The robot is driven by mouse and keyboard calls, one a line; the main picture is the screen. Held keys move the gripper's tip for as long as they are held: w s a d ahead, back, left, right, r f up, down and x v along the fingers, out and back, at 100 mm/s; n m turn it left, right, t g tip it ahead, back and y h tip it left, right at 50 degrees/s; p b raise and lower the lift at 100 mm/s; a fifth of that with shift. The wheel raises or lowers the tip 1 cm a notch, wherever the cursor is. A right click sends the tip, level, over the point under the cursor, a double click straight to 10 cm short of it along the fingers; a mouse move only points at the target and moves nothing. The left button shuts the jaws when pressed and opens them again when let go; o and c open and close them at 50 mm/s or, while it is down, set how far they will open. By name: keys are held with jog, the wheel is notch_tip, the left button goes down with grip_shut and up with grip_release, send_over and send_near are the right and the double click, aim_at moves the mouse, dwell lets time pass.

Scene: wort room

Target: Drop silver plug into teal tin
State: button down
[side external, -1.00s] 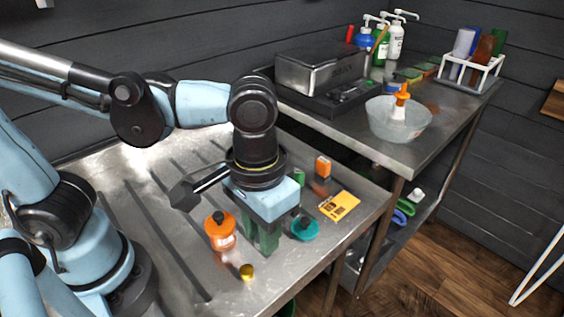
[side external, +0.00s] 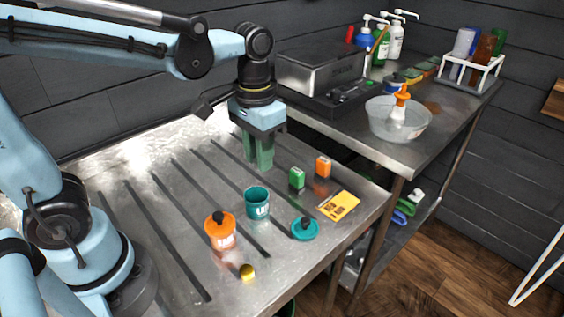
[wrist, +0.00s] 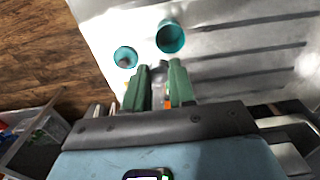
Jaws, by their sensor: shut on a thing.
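The teal tin (side external: 258,204) stands upright and open on the steel table, with a white label. I look into it in the wrist view (wrist: 170,38). Its teal lid (side external: 306,230), with a dark knob, lies apart to its right; it also shows in the wrist view (wrist: 125,57). My gripper (side external: 259,165), with green fingers, is above the table behind the tin and clear of it. In the wrist view the fingers (wrist: 159,66) are shut on a small greyish thing, which I take for the silver plug (wrist: 163,67); the fingers mostly hide it.
An orange tin (side external: 220,232) with a dark knob on top stands left of the teal tin. A small gold plug (side external: 247,272) is in front. The table's left part is clear.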

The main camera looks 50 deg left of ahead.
jog(key=shift+f, duration=1.75)
jog(key=c, duration=0.9)
grip_release()
jog(key=shift+o, duration=0.2)
jog(key=shift+r, duration=0.15)
notch_tip(320, 180, up, 12)
jog(key=s+a+f+t, duration=0.2)
jog(key=a+f+t, duration=0.2)
jog(key=f+t, duration=0.3)
notch_tip(320, 180, down, 2)
jog(key=shift+a+f, duration=0.1)
jog(key=shift+a, duration=0.05)
